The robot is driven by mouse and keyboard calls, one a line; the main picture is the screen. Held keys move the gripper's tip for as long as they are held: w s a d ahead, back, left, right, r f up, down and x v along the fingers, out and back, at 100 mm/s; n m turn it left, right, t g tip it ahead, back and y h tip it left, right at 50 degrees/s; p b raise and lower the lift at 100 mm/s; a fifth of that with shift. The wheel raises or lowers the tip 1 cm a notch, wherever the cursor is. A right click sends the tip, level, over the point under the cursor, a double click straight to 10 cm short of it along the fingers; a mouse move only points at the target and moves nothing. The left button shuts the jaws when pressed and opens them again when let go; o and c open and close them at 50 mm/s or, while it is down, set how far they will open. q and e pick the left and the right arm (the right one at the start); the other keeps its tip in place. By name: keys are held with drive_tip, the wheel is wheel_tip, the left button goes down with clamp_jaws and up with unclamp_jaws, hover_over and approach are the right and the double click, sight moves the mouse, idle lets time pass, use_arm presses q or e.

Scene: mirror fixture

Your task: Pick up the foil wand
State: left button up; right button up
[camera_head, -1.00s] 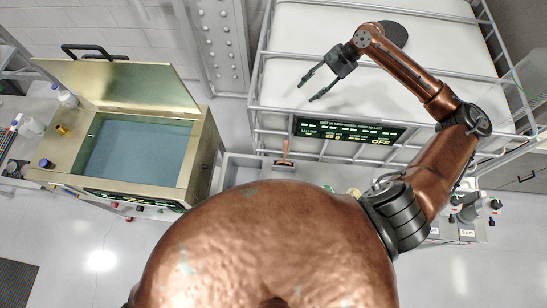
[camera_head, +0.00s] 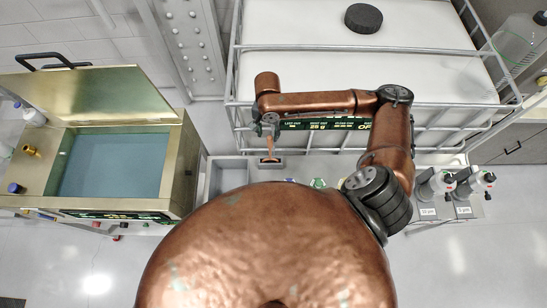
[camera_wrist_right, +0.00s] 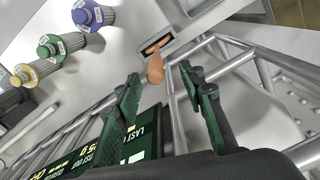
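The foil wand appears to be the copper-coloured handle (camera_head: 270,149) standing up from a small grey holder (camera_head: 268,161) beside the tank frame. In the right wrist view the wand (camera_wrist_right: 155,68) shows beyond my fingers, its handle end towards the camera and its lower end in a dark slot. My right gripper (camera_head: 265,128) hangs just above the wand in the head view. In the wrist view its green fingers (camera_wrist_right: 158,80) are apart, with the handle lined up between the tips and nothing gripped. The remaining gap is hard to judge. My left gripper is out of view.
A white tank in a metal cage (camera_head: 300,65) with a dark lid stands behind. An open brass bath (camera_head: 110,165) is at left. Cage bars (camera_wrist_right: 250,55) run close to the fingers.

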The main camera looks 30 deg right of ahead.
sight(270, 143)
drive_tip(key=f, duration=0.2)
drive_tip(key=shift+s+d+f, duration=0.2)
drive_tip(key=shift+f, duration=0.2)
drive_tip(key=shift+d+f+p, duration=0.1)
drive_tip(key=shift+f+p, duration=0.55)
drive_tip(key=shift+f, duration=2.1)
drive_tip(key=shift+c, duration=0.5)
clamp_jaws()
